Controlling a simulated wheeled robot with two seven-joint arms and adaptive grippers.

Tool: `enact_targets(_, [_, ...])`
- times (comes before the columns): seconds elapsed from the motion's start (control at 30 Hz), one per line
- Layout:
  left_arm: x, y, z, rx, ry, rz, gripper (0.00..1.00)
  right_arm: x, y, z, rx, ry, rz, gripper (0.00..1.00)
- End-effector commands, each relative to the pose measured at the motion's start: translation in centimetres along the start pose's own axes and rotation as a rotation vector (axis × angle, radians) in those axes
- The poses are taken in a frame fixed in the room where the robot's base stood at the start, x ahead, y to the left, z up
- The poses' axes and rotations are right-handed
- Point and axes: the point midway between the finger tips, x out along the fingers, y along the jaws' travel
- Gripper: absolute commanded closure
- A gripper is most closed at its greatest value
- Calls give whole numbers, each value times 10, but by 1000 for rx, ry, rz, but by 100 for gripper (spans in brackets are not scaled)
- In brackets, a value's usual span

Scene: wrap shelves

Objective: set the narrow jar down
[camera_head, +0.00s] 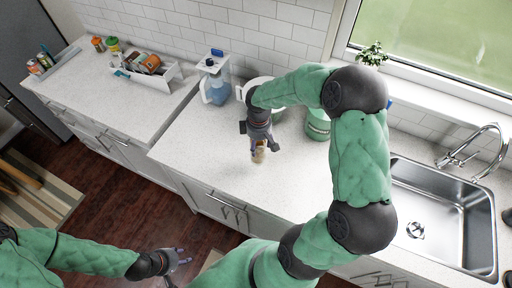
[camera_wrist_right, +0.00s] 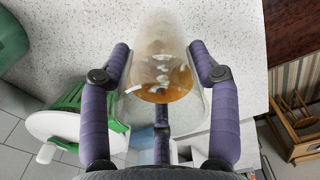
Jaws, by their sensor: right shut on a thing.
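The narrow jar (camera_wrist_right: 163,75) is clear, with amber contents, and stands out between the fingers in the right wrist view. In the head view its lower part (camera_head: 258,156) shows under my right gripper (camera_head: 262,145), over the white counter (camera_head: 225,145). I cannot tell whether the jar touches the counter. My left gripper (camera_head: 181,262) hangs low over the floor, away from the counter, with its fingers apart and empty.
A sink (camera_head: 440,215) is at the right. A white caddy (camera_head: 150,76) holds several items at the left. The counter's front left is clear.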

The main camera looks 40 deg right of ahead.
Motion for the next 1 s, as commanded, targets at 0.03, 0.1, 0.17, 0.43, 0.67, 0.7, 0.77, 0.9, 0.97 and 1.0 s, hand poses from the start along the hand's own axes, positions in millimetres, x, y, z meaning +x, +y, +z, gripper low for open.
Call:
enact_targets(0.03, [0,0,0,0,0,0,60,6,2,-4,0,-1,-1,97])
enact_targets(0.1, [0,0,0,0,0,0,60,11,5,-7,0,-1,0,97])
enact_targets(0.17, [0,0,0,0,0,0,60,13,6,-9,1,-1,1,97])
enact_targets(0.43, [0,0,0,0,0,0,60,35,8,-14,0,-3,-2,97])
enact_targets(0.67, [0,0,0,0,0,0,60,50,10,-14,1,1,2,97])
enact_targets(0.7, [0,0,0,0,0,0,60,50,10,-14,1,1,2,97])
enact_targets(0.77, [0,0,0,0,0,0,60,50,9,-14,1,0,1,97])
enact_targets(0.9, [2,-1,0,0,0,0,60,53,9,-14,1,0,1,97])
enact_targets(0.97, [3,-1,0,0,0,0,60,54,9,-14,0,0,1,97])
enact_targets(1.0, [2,-1,0,0,0,0,60,54,9,-14,0,-1,0,30])
